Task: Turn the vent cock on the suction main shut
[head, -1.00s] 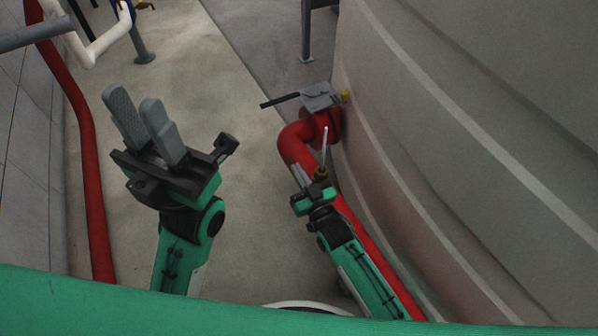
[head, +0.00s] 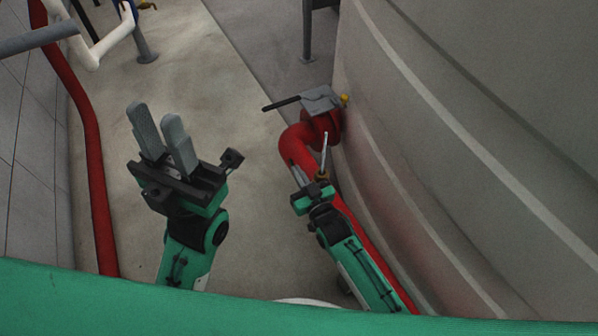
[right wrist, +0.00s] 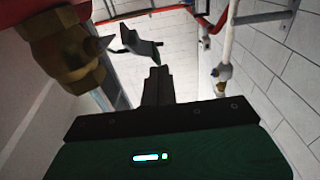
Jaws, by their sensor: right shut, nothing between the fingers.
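The vent cock is a small brass fitting (head: 321,177) with a thin pale lever (head: 324,150) standing up along the red suction main (head: 296,148). In the right wrist view its brass body (right wrist: 68,52) is large at the upper left. My right gripper (head: 298,173) is just left of the cock. Its fingers show together and empty in the right wrist view (right wrist: 158,85), to the right of the brass body; I cannot tell whether they touch the lever. My left gripper (head: 156,118) is open and empty over the floor, well to the left.
A grey-topped valve (head: 320,100) with a black handle and a yellow knob sits at the far end of the main. A large pale tank wall (head: 450,150) stands close on the right. Another red pipe (head: 95,170) runs along the left wall.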

